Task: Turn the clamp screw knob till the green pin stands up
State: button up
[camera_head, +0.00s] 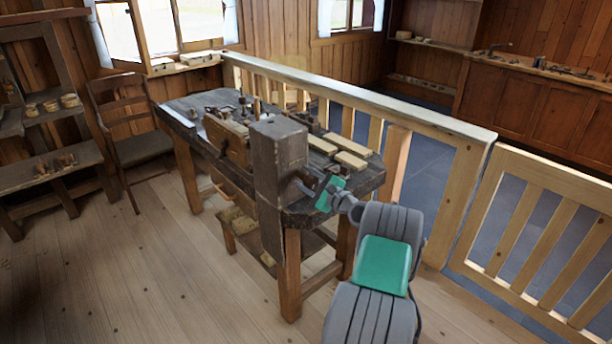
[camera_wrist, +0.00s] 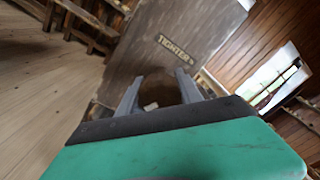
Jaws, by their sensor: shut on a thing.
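The clamp screw knob (camera_wrist: 156,92) shows as a brown round shape in the wrist view, between the two grey fingers of my gripper (camera_wrist: 158,86). My gripper is shut on it. In the head view my gripper (camera_head: 306,186) meets the right face of the upright wooden block (camera_head: 273,165), at the near end of the workbench. The knob is mostly hidden by the fingers there. I cannot make out the green pin in either view.
The workbench (camera_head: 187,112) carries wooden pieces and tools behind the block. A pale wooden railing (camera_head: 360,97) runs close along the bench's right side. A chair (camera_head: 135,148) and shelves (camera_head: 50,165) stand at the left. The floor (camera_head: 150,265) at the front left is clear.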

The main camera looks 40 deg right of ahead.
aim_at(314, 185)
jog(key=shift+s+f+m+p, duration=0.1)
jog(key=shift+f+m+p, duration=0.1)
jog(key=shift+m, duration=0.45)
jog(key=shift+f+m+p, duration=0.1)
jog(key=shift+m+p, duration=0.1)
jog(key=shift+m, duration=0.45)
jog(key=o, duration=1)
jog(key=shift+o, duration=0.6)
jog(key=shift+s+d, duration=0.1)
jog(key=shift+s, duration=0.05)
jog(key=shift+o, duration=1.2)
jog(key=shift+r, duration=0.2)
jog(key=shift+s+b, duration=0.5)
jog(key=shift+s, duration=3.25)
